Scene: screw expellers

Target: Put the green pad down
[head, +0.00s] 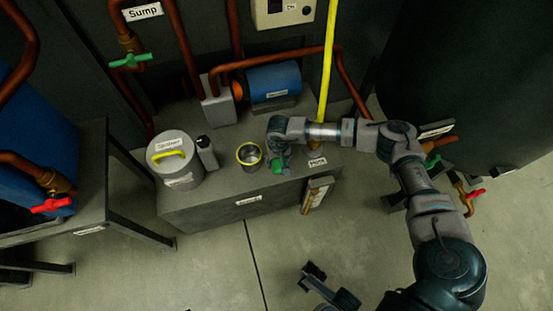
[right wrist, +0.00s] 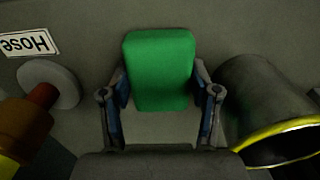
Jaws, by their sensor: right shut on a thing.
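The green pad (head: 277,167) is a small rounded block, partly hidden under my right gripper in the head view. In the right wrist view the pad (right wrist: 159,70) stands between the two fingers. My right gripper (right wrist: 161,100) is shut on it; in the head view this gripper (head: 279,156) is over the front right of the grey bench (head: 225,200). I cannot tell whether the pad touches the bench top. My left gripper (head: 314,272) shows at the bottom of the head view, over the floor, small and dark; its opening is unclear.
A yellow-rimmed cup (head: 249,156) stands close left of the pad, also right in the wrist view (right wrist: 265,105). Left of it are a dark bottle (head: 207,152) and a strainer canister (head: 175,158). A "Hose" label (head: 317,162) and yellow pipe (head: 328,65) are right. A blue motor (head: 273,85) stands behind.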

